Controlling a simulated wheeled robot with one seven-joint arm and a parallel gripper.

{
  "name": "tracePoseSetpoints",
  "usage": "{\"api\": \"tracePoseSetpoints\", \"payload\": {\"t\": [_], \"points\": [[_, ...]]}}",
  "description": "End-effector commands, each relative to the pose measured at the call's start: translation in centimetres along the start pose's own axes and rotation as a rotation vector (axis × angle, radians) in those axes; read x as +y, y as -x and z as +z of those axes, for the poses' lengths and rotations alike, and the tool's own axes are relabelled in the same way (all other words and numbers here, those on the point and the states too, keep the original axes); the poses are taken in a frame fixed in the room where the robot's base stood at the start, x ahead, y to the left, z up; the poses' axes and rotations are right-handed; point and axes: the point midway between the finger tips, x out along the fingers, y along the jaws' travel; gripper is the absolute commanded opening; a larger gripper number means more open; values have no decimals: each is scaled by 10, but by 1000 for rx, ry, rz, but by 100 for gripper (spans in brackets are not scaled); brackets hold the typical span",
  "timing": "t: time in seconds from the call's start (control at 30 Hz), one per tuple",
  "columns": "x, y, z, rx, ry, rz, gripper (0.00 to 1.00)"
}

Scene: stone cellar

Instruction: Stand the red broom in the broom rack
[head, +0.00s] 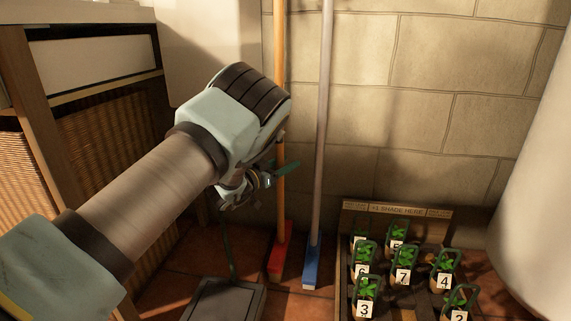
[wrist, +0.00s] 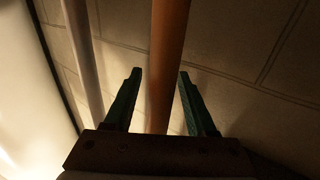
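The red broom stands upright against the stone wall, its red head (head: 277,258) on the tiled floor and its orange-brown handle (head: 279,50) rising past my gripper. My gripper (head: 278,174) is at the handle, well above the head. In the wrist view my gripper (wrist: 157,85) is open, and the orange-brown handle (wrist: 168,45) shows between its two dark green fingers, with a gap on each side. I cannot tell how deep between the fingers the handle sits. I cannot make out a broom rack in either view.
A blue broom (head: 312,262) with a grey handle (head: 323,110) stands close on the right. A wooden crate (head: 397,209) of numbered potted herbs is at the lower right. A dark flat-topped box (head: 222,300) is at the lower middle, a wicker-fronted cabinet (head: 110,125) left.

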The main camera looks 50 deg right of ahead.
Motion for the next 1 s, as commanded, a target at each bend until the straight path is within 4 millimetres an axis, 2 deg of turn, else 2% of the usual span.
{"api": "tracePoseSetpoints", "payload": {"t": [0.3, 0.43, 0.57, 0.8, 1.0], "points": [[0, 1, 3, -6, 2, -1, 66], [-1, 10, 1, -6, 2, -3, 66], [-1, 31, -2, -5, 3, -5, 66], [-1, 79, -2, -5, 4, -3, 66], [0, 103, -1, -2, 1, -1, 66]]}}
